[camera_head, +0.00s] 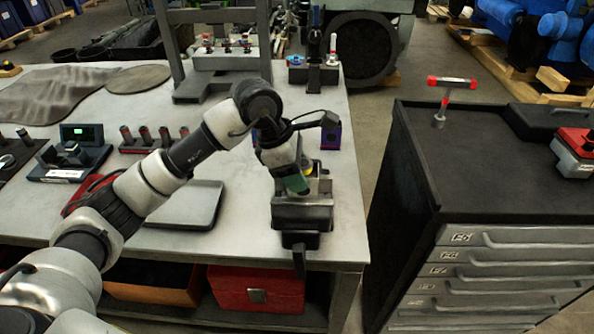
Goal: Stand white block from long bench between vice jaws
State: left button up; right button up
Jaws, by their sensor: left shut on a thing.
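The grey vice (303,214) is mounted at the front right edge of the long bench (335,238), its handle hanging below the edge. My left gripper (296,186) reaches in from the left, points down and is right over the vice jaws. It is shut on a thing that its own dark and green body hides. I cannot make out the white block, or whether anything touches the jaws. My right gripper is not in view.
A grey tray (187,206) lies left of the vice under my arm. A blue-purple box (331,134) stands behind the vice. A press frame (214,45) stands further back. A dark drawer cabinet (480,170) with a red-handled tool (450,83) is across a gap to the right.

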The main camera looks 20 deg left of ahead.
pick_arm(q)
jog(key=shift+f, duration=0.2)
jog(key=o, duration=1.4)
jog(key=shift+r+p, duration=2)
jog(key=shift+r, duration=2.05)
jog(key=shift+f, duration=0.1)
